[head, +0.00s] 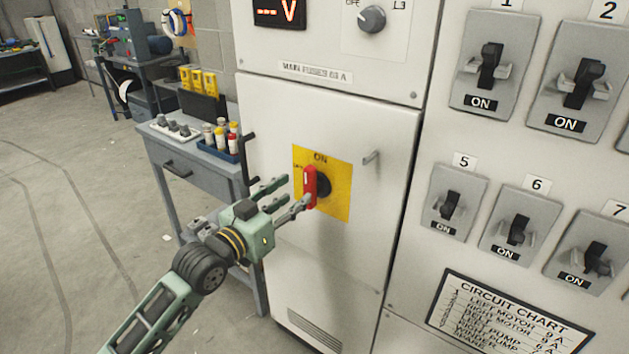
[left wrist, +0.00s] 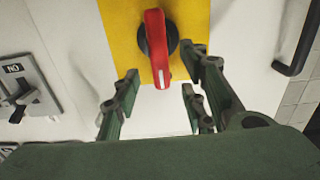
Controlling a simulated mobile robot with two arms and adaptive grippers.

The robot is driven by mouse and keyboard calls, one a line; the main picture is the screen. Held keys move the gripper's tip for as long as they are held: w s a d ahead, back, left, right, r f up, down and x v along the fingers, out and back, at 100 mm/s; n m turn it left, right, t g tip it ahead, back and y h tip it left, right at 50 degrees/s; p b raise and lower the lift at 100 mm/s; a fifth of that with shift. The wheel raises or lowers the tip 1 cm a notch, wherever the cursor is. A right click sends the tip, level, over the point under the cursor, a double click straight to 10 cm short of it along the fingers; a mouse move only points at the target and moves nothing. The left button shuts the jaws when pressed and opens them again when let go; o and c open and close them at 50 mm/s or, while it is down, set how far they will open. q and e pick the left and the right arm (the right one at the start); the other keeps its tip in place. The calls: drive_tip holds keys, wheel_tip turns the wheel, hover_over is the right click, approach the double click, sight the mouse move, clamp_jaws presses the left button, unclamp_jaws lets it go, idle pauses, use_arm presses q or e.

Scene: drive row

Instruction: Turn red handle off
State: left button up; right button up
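The red handle (head: 310,187) sits on a black round base in the middle of a yellow plate (head: 338,190) on the cabinet door. It stands upright, pointing at the word ON above it. In the left wrist view the red handle (left wrist: 157,45) lies just beyond the fingers, over the yellow plate (left wrist: 125,30). My left gripper (head: 284,198) is open in front of the plate, its fingers spread on either side below the handle. In the left wrist view my left gripper (left wrist: 160,95) has nothing between its fingers. My right gripper is not in view.
Breaker switches (head: 451,203) line the panel at right. A blue-grey workbench (head: 195,165) with bottles and yellow boxes stands close at left. Open floor (head: 60,220) lies farther left.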

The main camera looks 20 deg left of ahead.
sight(306, 187)
use_arm(q)
drive_tip(key=x, duration=0.6)
drive_tip(key=shift+w+d+f+p, duration=0.1)
drive_tip(key=shift+w+p, duration=0.2)
clamp_jaws()
